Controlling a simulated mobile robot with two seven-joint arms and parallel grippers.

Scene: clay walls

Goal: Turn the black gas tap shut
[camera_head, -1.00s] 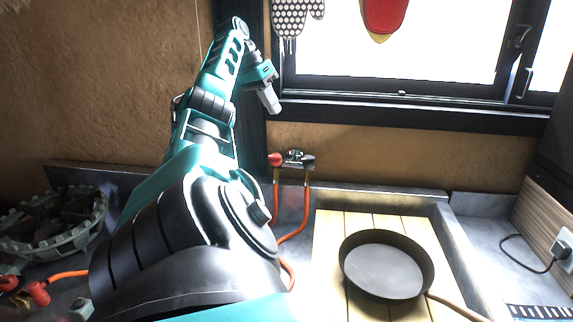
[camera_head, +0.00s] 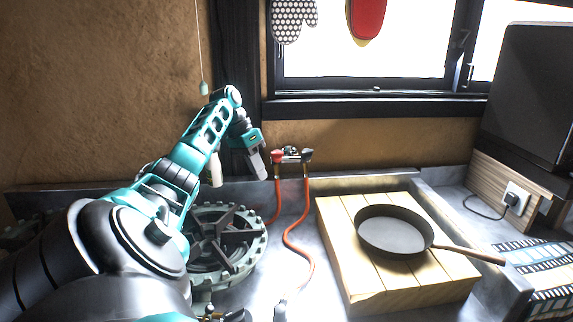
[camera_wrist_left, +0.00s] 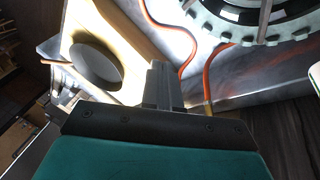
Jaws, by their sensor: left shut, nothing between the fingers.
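The black gas tap (camera_head: 306,156) is the right-hand knob of a small twin fitting low on the clay wall below the window. A red tap (camera_head: 278,157) is the left-hand knob, and an orange hose runs down from each side. My left gripper (camera_head: 262,174) is shut and empty, pointing down just left of the red tap, apart from the black one. The shut fingers also show in the left wrist view (camera_wrist_left: 162,88); neither tap can be made out there. My right gripper is not in view.
Orange hoses (camera_head: 290,235) run down to the counter. A round burner (camera_head: 222,240) stands left of them. A dark pan (camera_head: 395,232) sits on a wooden board (camera_head: 360,275) to the right. A window sill (camera_head: 370,108) juts out above the taps.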

